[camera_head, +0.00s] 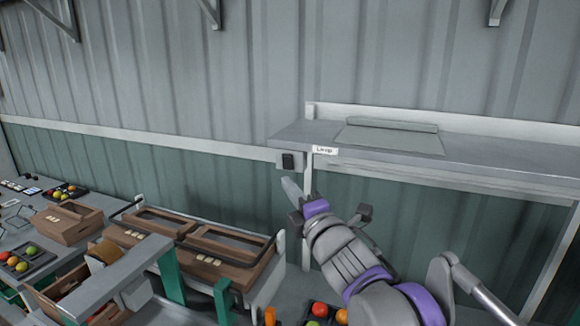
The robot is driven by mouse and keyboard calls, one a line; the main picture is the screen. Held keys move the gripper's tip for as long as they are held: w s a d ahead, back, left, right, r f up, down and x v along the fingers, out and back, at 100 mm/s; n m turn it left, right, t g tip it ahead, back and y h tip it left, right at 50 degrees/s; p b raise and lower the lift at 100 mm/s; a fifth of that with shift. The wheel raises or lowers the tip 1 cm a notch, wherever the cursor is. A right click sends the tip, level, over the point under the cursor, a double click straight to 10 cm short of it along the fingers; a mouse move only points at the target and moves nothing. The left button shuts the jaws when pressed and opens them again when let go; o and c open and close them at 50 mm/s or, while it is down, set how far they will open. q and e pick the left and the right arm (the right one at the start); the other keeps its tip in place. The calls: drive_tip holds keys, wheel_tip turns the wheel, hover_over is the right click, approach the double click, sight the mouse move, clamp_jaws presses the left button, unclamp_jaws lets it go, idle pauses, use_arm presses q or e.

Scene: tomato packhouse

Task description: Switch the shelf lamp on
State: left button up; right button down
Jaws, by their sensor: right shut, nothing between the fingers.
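The lamp switch (288,161) is a small black rocker on a pale plate below the left end of the wall shelf (470,150). A white label reading "Lamp" (325,150) is on the shelf's front edge just right of it. My right gripper (288,184) comes in from the lower right. It is shut and empty, its fingertips pointing up and left, just below the switch in the picture. I cannot tell how far the tips are from the switch. No lamp glow shows, and the switch's position is too small to read. My left gripper is not in view.
A thin grey panel (390,138) lies on the shelf. A pale upright post (308,182) stands under the shelf by the switch. Wooden crates (195,245) and trays of tomatoes (28,262) fill the lower left. More tomatoes (320,310) lie below my right arm.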

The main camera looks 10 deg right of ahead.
sight(283, 161)
drive_tip(key=w, duration=0.2)
drive_tip(key=w+d, duration=0.1)
drive_tip(key=w, duration=0.1)
drive_tip(key=w+r, duration=0.1)
drive_tip(key=w, duration=0.1)
drive_tip(key=shift+w+d, duration=0.2)
drive_tip(key=shift+w, duration=0.25)
